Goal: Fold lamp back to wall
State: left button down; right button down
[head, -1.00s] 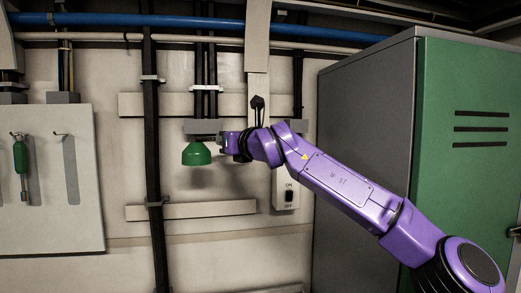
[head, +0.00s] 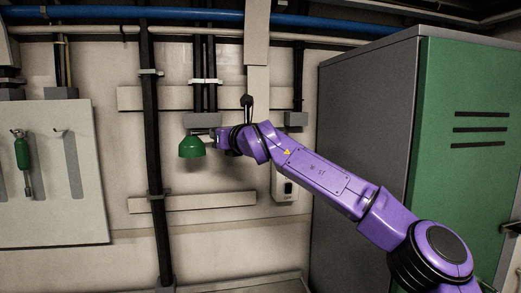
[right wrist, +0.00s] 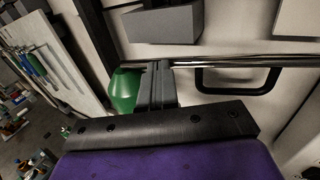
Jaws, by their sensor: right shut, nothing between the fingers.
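The lamp has a green shade (head: 192,147) that hangs in front of the wall, just below a grey box (head: 202,119). The shade also shows in the right wrist view (right wrist: 124,90), together with a shiny metal rod (right wrist: 225,61) running to the right from near it. My right gripper (head: 216,138) is just right of the shade. Its grey fingers (right wrist: 158,85) are together and empty, close beside the shade and at the rod. I cannot tell whether they touch either. The wrist hides part of the lamp's mounting in the head view. My left gripper is not in view.
A tall green and grey cabinet (head: 370,150) stands on the right, behind my right arm. A black vertical post (head: 152,150) is left of the lamp. A switch box (head: 285,190) sits below my wrist. A tool panel (head: 45,215) hangs at the left.

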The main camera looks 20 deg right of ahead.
jog(key=s+a+b, duration=0.3)
jog(key=s+b, duration=0.5)
jog(key=s, duration=0.1)
jog(key=shift+s, duration=0.35)
jog(key=shift+d, duration=0.1)
dwell(0.4)
